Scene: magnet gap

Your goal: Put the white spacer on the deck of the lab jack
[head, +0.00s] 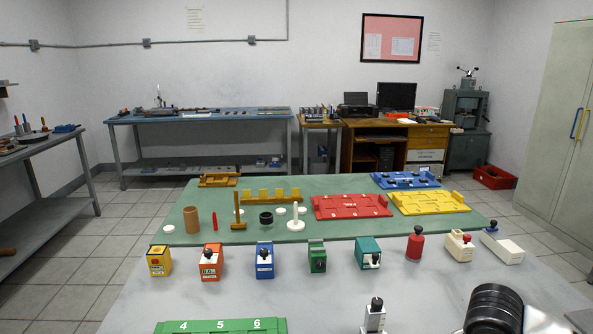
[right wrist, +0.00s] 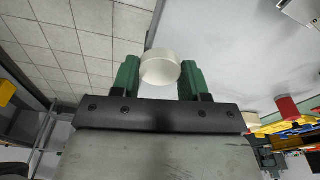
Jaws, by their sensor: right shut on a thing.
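The white spacer (right wrist: 160,68), a short pale cylinder, is held between the green fingertips of my right gripper (right wrist: 159,76) in the right wrist view. The gripper is shut on its two sides. The spacer appears in front of the grey table's edge, clear of any surface that I can make out. In the head view the right gripper's fingers and the held spacer do not show. I cannot pick out the lab jack or its deck in either view. My left gripper is in neither view.
The grey table (head: 300,290) carries a row of coloured blocks with knobs, including a green one (head: 317,257) and a red one (head: 415,243). A green numbered tray (head: 220,326) lies front left. The middle is clear.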

